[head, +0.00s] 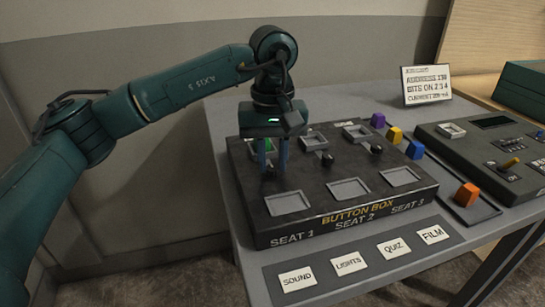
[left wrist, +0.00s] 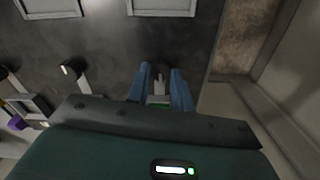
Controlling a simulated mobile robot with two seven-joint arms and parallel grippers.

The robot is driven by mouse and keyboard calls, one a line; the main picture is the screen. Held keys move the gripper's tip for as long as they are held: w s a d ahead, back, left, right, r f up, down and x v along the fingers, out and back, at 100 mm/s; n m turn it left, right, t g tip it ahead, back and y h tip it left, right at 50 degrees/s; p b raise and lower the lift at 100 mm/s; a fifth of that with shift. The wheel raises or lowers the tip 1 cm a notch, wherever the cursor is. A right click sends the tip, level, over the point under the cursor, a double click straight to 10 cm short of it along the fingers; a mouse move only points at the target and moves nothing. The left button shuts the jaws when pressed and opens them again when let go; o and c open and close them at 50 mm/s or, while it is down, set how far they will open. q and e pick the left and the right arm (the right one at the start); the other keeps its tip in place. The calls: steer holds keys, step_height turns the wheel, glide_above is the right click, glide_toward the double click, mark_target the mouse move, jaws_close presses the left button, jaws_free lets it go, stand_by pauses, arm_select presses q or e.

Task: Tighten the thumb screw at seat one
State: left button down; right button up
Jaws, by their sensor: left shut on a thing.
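The dark button box (head: 340,205) sits on the grey table, with labels SEAT 1, SEAT 2 and SEAT 3 along its front. My left gripper (head: 275,168) points down over the seat one column, its blue fingers shut on the seat one thumb screw. A green piece (head: 268,146) shows behind the fingers, at the rear seat one socket. My right gripper is not in view.
Black thumb screws stand at seat two (head: 326,159) and seat three (head: 375,148). Purple (head: 377,120), yellow (head: 394,135), blue (head: 415,150) and orange (head: 466,194) pieces lie right of the box. A second console (head: 480,150) and a sign (head: 426,85) stand beyond. Label cards line the front.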

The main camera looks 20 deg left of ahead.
mark_target(272, 167)
arm_select(q)
steer(key=shift+r+m, duration=0.35)
steer(key=shift+m, duration=0.05)
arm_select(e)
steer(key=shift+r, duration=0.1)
arm_select(q)
steer(key=c, duration=1.4)
jaws_free()
steer(key=shift+c, duration=0.2)
steer(key=shift+o, duration=1.2)
steer(key=shift+f, duration=0.2)
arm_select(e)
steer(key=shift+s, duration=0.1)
arm_select(q)
step_height(272, 167, up, 13)
steer(key=p, duration=0.1)
steer(key=shift+r, duration=0.15)
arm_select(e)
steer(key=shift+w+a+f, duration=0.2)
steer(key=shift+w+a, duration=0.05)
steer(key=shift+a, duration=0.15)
arm_select(q)
steer(key=shift+p, duration=0.3)
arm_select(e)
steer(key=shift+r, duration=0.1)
